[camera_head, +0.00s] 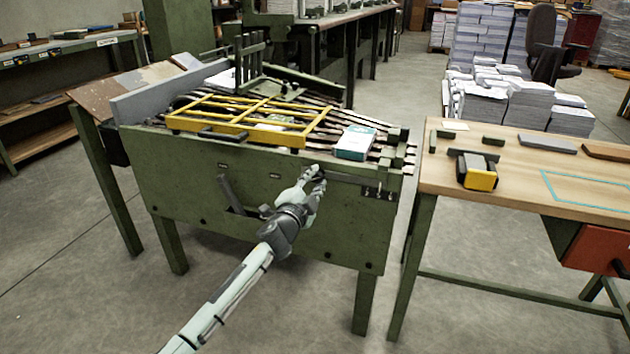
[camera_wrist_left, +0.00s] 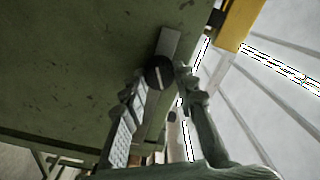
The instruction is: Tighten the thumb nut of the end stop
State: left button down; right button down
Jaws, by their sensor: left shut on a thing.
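My left gripper (camera_head: 316,180) reaches up to the upper edge of the green machine's front panel (camera_head: 260,220). Its fingers are shut on a small dark round knob, which looks like the thumb nut (camera_wrist_left: 159,72), in the left wrist view. The two fingers (camera_wrist_left: 154,85) stand on either side of it. A grey metal block, apparently part of the end stop (camera_wrist_left: 169,42), shows just behind the nut. In the head view the fingers mostly hide the nut. I cannot tell how tight the nut is. My right gripper is in neither view.
A yellow frame (camera_head: 205,122) and a white-and-teal box (camera_head: 355,143) lie on top of the machine. A wooden table (camera_head: 520,200) with a yellow-and-black tool (camera_head: 477,172) stands at the right. Open floor lies in front of the machine.

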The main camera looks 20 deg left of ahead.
pick_arm(q)
jog(key=m, duration=0.3)
jog(key=shift+f, duration=0.1)
jog(key=shift+m, duration=1.2)
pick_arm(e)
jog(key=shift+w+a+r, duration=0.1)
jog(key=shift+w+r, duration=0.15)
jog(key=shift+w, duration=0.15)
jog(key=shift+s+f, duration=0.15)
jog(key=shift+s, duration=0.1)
